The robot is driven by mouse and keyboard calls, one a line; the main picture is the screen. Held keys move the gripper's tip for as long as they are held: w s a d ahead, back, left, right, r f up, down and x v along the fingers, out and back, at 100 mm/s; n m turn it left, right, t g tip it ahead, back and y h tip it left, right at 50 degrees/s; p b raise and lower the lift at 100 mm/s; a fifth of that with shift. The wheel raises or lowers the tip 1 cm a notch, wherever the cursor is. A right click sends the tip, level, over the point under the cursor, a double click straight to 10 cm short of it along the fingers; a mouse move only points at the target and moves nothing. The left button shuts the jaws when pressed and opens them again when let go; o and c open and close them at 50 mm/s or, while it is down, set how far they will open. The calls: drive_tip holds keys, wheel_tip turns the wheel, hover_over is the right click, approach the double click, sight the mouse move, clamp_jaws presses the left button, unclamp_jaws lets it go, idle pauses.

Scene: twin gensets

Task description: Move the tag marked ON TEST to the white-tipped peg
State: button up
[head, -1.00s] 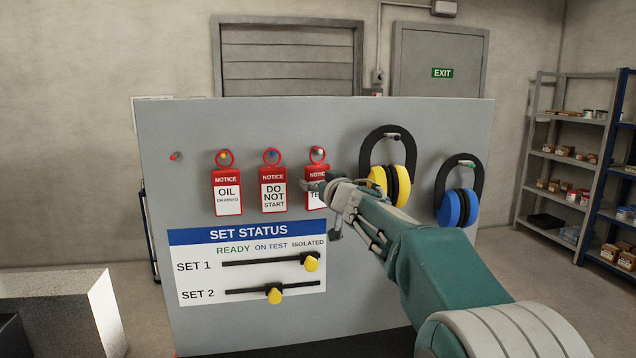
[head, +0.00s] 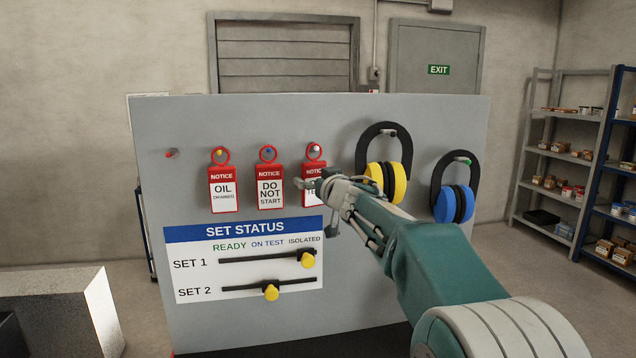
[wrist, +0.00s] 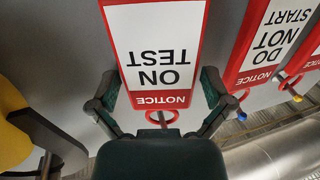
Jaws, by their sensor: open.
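The ON TEST tag (head: 313,168), red and white, hangs on the board by its red ring, at the right of a row of three tags. Its peg (head: 315,148) has a pale tip. In the wrist view the tag (wrist: 155,45) appears upside down. My gripper (head: 316,186) is open in front of the tag and hides much of its lower part in the head view. In the wrist view the fingers of my gripper (wrist: 158,88) stand on either side of the tag's NOTICE end. I cannot tell whether they touch it.
To the left hang the DO NOT START tag (head: 270,190), the OIL DRAINED tag (head: 223,192) and a bare red-tipped peg (head: 172,153). Yellow ear defenders (head: 400,184) hang close to my arm on the right, with blue ones (head: 445,206) beyond. Two sliders sit below.

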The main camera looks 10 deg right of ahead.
drive_tip(key=s+d+f+m+g+h, duration=0.1)
drive_tip(key=s+d+m+h, duration=0.15)
drive_tip(key=s, duration=0.65)
drive_tip(key=s+d+f+m+h, duration=0.1)
drive_tip(key=s+d+f+h, duration=0.2)
drive_tip(key=s, duration=0.7)
drive_tip(key=s+a+f+g, duration=0.2)
drive_tip(key=s+f+g, duration=0.3)
drive_tip(key=s+f, duration=0.4)
drive_tip(key=s+a+f+g, duration=0.3)
drive_tip(key=s+f+g, duration=0.2)
drive_tip(key=s+f, duration=0.5)
drive_tip(key=s+y, duration=0.1)
drive_tip(key=s, duration=0.5)
drive_tip(key=shift+s+a+g, duration=0.3)
drive_tip(key=shift+s+g, duration=0.05)
drive_tip(key=shift+g, duration=0.05)
